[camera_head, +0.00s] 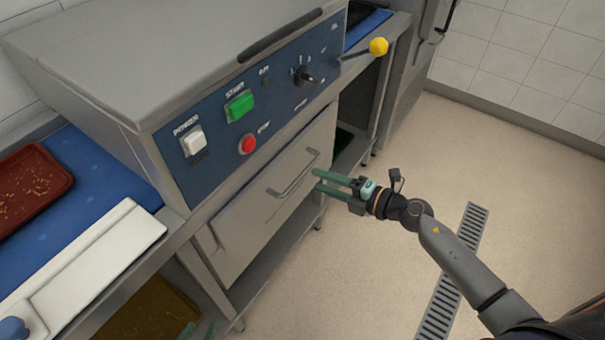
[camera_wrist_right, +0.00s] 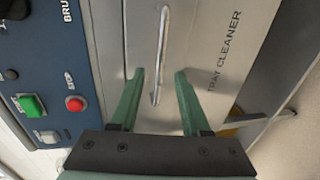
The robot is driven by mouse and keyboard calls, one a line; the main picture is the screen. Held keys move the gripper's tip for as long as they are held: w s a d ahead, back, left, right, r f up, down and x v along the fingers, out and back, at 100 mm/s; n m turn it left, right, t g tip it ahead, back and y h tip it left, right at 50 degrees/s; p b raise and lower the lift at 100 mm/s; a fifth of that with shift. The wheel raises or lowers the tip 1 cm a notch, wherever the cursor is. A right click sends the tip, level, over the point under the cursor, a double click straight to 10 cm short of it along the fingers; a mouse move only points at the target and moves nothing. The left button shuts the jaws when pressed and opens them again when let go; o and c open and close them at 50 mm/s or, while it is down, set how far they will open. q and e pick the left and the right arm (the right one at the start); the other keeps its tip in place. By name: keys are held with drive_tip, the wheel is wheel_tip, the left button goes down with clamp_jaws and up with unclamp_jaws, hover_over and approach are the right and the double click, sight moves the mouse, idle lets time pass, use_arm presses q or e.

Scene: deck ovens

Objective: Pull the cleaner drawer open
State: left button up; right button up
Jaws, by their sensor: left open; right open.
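The cleaner drawer (camera_head: 255,225) is a steel front below the blue control panel, and it looks shut. Its bar handle (camera_head: 294,175) is in the middle of the front. In the right wrist view the handle (camera_wrist_right: 162,50) runs lengthwise, beside the words "TRAY CLEANER". Only green fingertips of my left gripper (camera_head: 198,330) show at the bottom edge, apart and away from the drawer.
The control panel holds a green start button (camera_head: 239,105), a red button (camera_head: 248,144), a white power switch (camera_head: 193,141) and a yellow-knobbed lever (camera_head: 378,47). A red tray (camera_head: 32,187) lies on the blue surface at left. The floor before the drawer is clear, with a drain grate (camera_head: 437,305).

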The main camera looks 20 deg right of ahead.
sight(305, 175)
drive_tip(key=x, duration=0.6)
drive_tip(key=shift+w+a+b, duration=0.1)
drive_tip(key=shift+w+b, duration=0.05)
drive_tip(key=shift+b, duration=0.15)
clamp_jaws()
idle(1.1)
